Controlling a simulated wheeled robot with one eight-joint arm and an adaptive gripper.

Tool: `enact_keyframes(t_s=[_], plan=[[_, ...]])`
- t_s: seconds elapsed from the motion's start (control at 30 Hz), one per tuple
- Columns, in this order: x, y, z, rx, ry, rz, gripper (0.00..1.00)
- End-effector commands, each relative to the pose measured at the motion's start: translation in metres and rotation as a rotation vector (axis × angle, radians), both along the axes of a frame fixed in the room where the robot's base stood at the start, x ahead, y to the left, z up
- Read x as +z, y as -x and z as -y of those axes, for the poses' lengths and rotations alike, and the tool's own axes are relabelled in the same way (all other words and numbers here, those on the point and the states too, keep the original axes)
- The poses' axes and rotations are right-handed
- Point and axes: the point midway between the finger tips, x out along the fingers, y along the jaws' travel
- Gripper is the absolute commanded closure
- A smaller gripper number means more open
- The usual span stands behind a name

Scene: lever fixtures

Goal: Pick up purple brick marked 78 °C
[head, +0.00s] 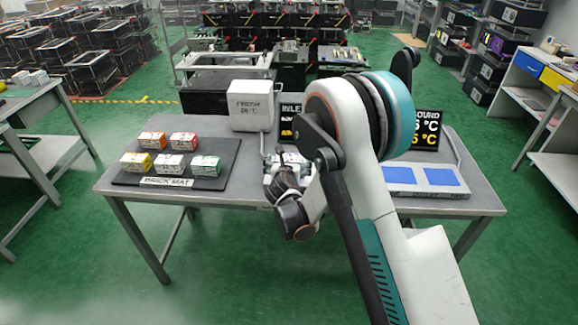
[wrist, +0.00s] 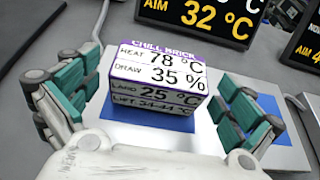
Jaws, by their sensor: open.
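The purple brick (wrist: 152,81) stands in front of my gripper in the wrist view, with a purple top band and a white face reading "78 °C" and "35 %". It rests on a blue square (wrist: 180,122) on a pale plate. My gripper (wrist: 154,108) is open, with one teal-padded finger to the left of the brick and one to the right. Gaps show between the fingers and the brick. In the head view my gripper (head: 285,180) is over the table, and my arm hides much of the area around it.
A black brick mat (head: 228,160) with several coloured bricks lies at the table's left. A white box (head: 250,104) stands behind. Dark display panels (wrist: 215,18) stand behind the brick. A pale plate with blue squares (head: 440,177) is at the right.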

Motion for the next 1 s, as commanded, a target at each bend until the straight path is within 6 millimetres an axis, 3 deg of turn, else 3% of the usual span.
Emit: enact_keyframes(t_s=[0.13, 0.37, 0.47, 0.6, 1.0], plan=[[-0.009, -0.019, 0.001, -0.002, -0.001, 0.0, 0.0], [-0.009, -0.021, 0.001, 0.0, -0.001, 0.0, 0.0], [-0.009, -0.021, 0.001, 0.0, -0.001, 0.0, 0.18], [-0.009, -0.021, 0.001, 0.0, -0.001, 0.0, 0.5], [-0.006, -0.021, 0.001, 0.0, 0.0, 0.0, 0.52]])
